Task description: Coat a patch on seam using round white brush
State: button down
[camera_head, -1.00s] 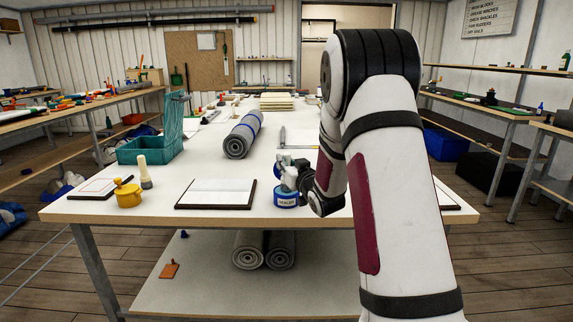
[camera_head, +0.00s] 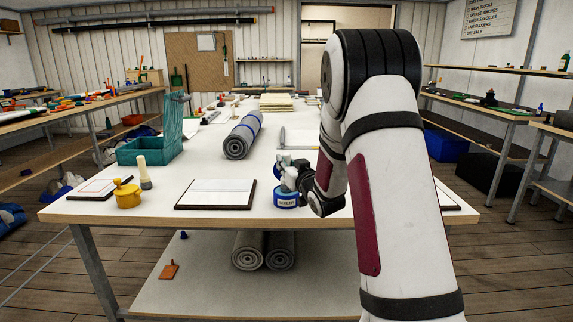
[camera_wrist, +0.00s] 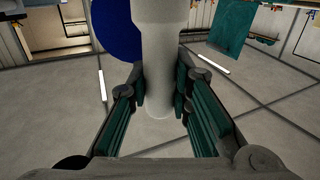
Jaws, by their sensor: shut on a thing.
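My gripper (camera_head: 291,174) is at the front right of the white table, right above or beside a blue-labelled sealer can (camera_head: 286,200). In the wrist view my gripper (camera_wrist: 160,105) is shut on a white, round-bodied thing that looks like the round white brush (camera_wrist: 158,60). Its far end runs out of the picture. A dark blue round shape (camera_wrist: 115,22) shows partly behind it. A second, cream-coloured brush (camera_head: 144,172) stands upright at the table's left. I cannot make out a seam or a coated patch.
A flat board with a pale sheet (camera_head: 215,193) lies left of the sealer can. An open teal box (camera_head: 145,150) and a grey roll with blue bands (camera_head: 243,137) lie further back. The white table (camera_head: 100,208) is clear between them.

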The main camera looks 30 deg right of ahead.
jog(key=shift+r+p, duration=1.7)
jog(key=shift+r, duration=1.75)
